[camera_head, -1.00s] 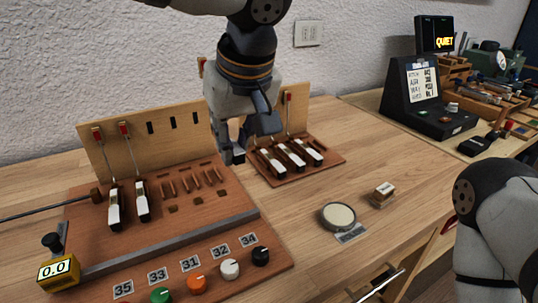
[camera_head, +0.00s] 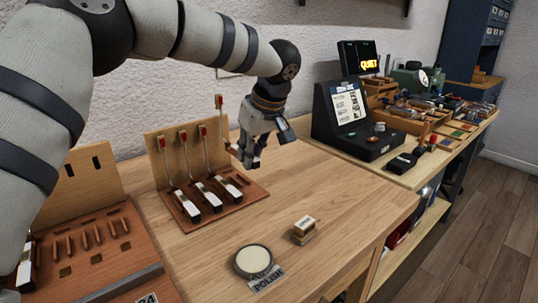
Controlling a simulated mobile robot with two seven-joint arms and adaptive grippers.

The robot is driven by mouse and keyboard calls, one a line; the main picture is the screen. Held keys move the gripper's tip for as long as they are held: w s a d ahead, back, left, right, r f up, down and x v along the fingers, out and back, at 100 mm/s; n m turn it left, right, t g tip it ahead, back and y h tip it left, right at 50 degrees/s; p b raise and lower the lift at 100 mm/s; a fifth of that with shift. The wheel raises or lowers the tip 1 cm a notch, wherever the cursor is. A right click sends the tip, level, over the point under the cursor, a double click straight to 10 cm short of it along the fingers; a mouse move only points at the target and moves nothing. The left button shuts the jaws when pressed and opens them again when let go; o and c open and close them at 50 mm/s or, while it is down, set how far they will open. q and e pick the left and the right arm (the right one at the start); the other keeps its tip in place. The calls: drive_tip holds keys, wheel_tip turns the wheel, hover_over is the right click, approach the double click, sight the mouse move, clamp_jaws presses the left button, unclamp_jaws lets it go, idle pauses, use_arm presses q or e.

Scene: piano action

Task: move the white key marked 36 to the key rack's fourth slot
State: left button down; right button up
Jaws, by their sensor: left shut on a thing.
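The key rack (camera_head: 256,193) stands left of centre, a brown base with an upright tan board behind it. Three white-fronted keys lie side by side on it, each with a thin shaft and red tip: left (camera_head: 187,208), middle (camera_head: 211,198), right (camera_head: 229,188). My left gripper (camera_head: 247,161) is shut on a key just right of the rack's board, above the table. The held key's red tip (camera_head: 219,101) stands higher than the others. Fingers hide most of this key, and no number is readable on it. My right gripper is out of view.
At left is the larger action base (camera_head: 85,272) with a backboard. In front are a round polish tin (camera_head: 253,261) and a small block (camera_head: 304,229). A black console (camera_head: 350,120) stands at the back right. The table's middle right is clear.

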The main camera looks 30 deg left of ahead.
sight(253, 169)
use_arm(q)
drive_tip(key=shift+a+f, duration=0.1)
drive_tip(key=shift+f, duration=0.35)
drive_tip(key=f, duration=0.3)
drive_tip(key=shift+s+b, duration=0.2)
drive_tip(key=shift+b, duration=0.15)
drive_tip(key=shift+f, duration=0.6)
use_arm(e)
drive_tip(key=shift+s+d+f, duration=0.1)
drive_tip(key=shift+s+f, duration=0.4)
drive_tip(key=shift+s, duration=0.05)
use_arm(q)
drive_tip(key=shift+d, duration=0.2)
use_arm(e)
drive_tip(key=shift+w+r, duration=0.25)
use_arm(q)
drive_tip(key=shift+f+p, duration=0.3)
drive_tip(key=shift+f, duration=0.25)
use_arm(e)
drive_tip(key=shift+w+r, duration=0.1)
